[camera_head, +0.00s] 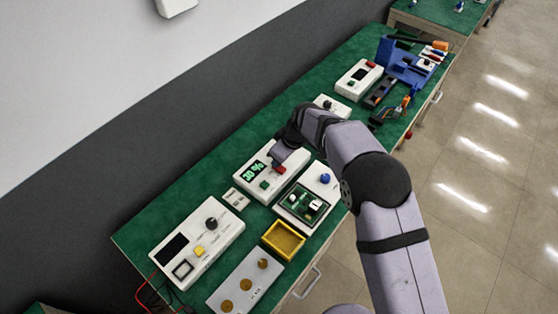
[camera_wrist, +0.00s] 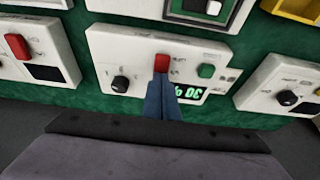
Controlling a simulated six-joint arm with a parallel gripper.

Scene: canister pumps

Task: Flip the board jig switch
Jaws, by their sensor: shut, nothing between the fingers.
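The board jig (camera_head: 325,185) is a white box with a green circuit board (camera_head: 300,205) and a blue knob, at the middle right of the bench. Part of it shows at the top of the wrist view (camera_wrist: 210,12), with a white round part on it. My gripper (camera_head: 277,158) is shut and empty over the neighbouring white box (camera_head: 245,175) with a lit green display. In the wrist view its fingertips (camera_wrist: 162,78) are at the lower edge of that box's red switch (camera_wrist: 162,61). I cannot tell whether they touch it. My arm hides part of the bench behind.
A yellow tray (camera_head: 283,241) and a plate with round brown discs (camera_head: 246,283) lie near the front edge. A meter box (camera_head: 198,238) stands at the left. Another white box with a red switch (camera_head: 358,80) and a blue rack (camera_head: 400,62) stand farther back. A grey wall borders the bench.

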